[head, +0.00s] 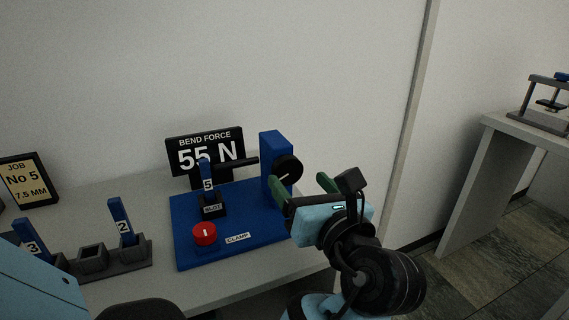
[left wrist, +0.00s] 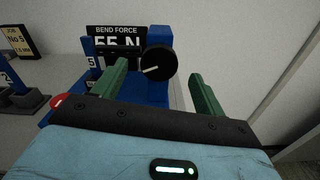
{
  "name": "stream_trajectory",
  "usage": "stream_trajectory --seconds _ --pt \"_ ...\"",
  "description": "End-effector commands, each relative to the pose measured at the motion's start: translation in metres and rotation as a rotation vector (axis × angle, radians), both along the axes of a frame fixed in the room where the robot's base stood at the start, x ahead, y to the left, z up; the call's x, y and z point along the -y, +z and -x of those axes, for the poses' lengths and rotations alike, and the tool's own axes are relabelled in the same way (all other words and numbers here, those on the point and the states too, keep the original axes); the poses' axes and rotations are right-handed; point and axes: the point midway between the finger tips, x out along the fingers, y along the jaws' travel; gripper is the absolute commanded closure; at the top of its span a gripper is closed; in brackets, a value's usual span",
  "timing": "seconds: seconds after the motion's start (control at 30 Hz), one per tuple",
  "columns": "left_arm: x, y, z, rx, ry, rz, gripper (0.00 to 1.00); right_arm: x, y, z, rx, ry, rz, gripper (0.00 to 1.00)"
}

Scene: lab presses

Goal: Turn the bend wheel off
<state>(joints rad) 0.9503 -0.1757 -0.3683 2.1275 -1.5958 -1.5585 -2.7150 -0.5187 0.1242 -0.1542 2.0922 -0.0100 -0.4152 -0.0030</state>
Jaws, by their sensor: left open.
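The bend wheel (head: 289,168) is a black round knob on the blue upright post (head: 270,150) of the press. In the left wrist view the wheel (left wrist: 158,60) faces me, and its white mark points left and slightly down. My left gripper (head: 302,184) is open, with its green fingers just in front of the wheel. In the left wrist view the wheel shows beyond and between the fingertips (left wrist: 158,70); I see no contact. The black display (head: 205,152) reads BEND FORCE 55 N. My right gripper is not in view.
The blue base (head: 240,218) carries a slot with strip 5 (head: 207,173) and a red clamp button (head: 204,234). A grey rack (head: 133,254) with numbered strips stands left, below a job sign (head: 30,180) reading No 5, 7.5 MM. Another table (head: 500,123) is at right.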

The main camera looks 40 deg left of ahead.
Motion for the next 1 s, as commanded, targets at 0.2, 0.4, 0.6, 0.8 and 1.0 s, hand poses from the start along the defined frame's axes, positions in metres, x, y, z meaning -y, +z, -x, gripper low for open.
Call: stream_trajectory --seconds 0.2,0.4,0.6,0.8,1.0 --pt "-0.029 -0.001 -0.011 0.001 0.003 -0.002 0.28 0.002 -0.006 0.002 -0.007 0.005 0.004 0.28" --pt "-0.054 -0.001 -0.022 0.0 0.002 -0.003 0.28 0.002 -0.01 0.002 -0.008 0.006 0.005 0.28" --pt "-0.066 -0.001 -0.027 -0.001 0.0 0.0 0.28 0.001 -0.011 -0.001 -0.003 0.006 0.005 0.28" --pt "-0.067 0.0 -0.028 0.0 -0.001 0.0 0.28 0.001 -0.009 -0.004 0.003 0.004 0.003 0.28" --pt "-0.067 0.0 -0.028 0.0 -0.001 0.0 0.44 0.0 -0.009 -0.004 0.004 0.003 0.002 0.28"
